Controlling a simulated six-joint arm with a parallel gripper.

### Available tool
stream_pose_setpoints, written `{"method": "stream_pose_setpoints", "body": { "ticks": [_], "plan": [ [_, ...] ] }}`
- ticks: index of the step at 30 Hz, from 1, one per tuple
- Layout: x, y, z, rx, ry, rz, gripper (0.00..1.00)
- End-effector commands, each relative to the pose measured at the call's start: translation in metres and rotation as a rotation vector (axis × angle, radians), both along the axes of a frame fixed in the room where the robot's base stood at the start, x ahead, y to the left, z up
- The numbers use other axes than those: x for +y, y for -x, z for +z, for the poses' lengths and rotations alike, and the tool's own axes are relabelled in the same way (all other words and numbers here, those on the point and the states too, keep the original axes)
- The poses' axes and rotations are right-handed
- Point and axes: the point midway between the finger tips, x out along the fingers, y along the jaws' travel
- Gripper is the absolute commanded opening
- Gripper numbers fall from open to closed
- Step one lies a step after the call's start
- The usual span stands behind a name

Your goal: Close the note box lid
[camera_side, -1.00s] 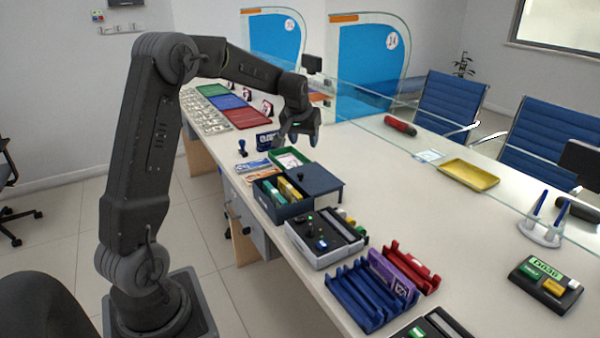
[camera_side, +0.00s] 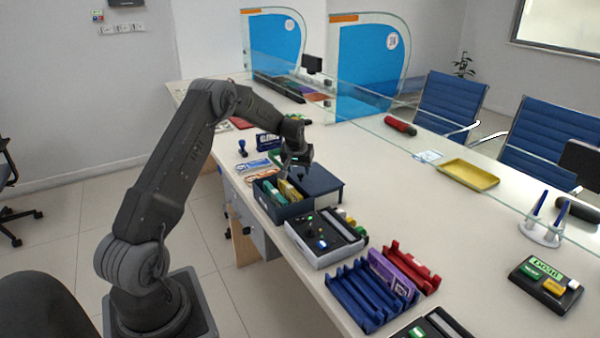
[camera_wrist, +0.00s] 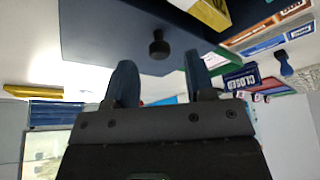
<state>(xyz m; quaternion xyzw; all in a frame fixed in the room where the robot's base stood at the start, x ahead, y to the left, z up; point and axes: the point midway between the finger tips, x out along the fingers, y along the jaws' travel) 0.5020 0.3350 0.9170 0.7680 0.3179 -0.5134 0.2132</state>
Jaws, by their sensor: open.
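The dark blue note box (camera_side: 274,207) stands on the counter in the side view, its left part uncovered with yellow and green bundles (camera_side: 288,190) inside. Its dark blue lid (camera_side: 322,184) lies flat at the right of that opening; it also fills the upper middle of the wrist view (camera_wrist: 95,35). A black knob (camera_wrist: 159,45) stands on the lid in the wrist view. My gripper (camera_side: 296,167) is just above the knob's area, open and empty. In the wrist view its two fingers (camera_wrist: 158,68) are apart, with the knob beyond and between their tips. In the side view my gripper hides the knob.
A grey tray (camera_side: 322,262) with stamps stands right in front of the box. A blue rack (camera_side: 368,305) is farther forward. A green tray (camera_side: 274,155) and a blue stamp (camera_side: 242,147) are behind. The counter right of the lid is clear.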

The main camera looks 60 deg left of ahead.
Motion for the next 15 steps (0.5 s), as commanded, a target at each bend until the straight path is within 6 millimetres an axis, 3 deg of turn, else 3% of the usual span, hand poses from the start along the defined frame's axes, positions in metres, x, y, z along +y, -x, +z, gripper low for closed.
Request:
{"method": "stream_pose_setpoints", "body": {
  "ticks": [6,15],
  "plan": [
    [0.006,-0.006,-0.019,-0.001,-0.001,0.000,0.50],
    [0.007,-0.006,-0.021,-0.001,-0.001,0.000,0.50]
  ]
}}
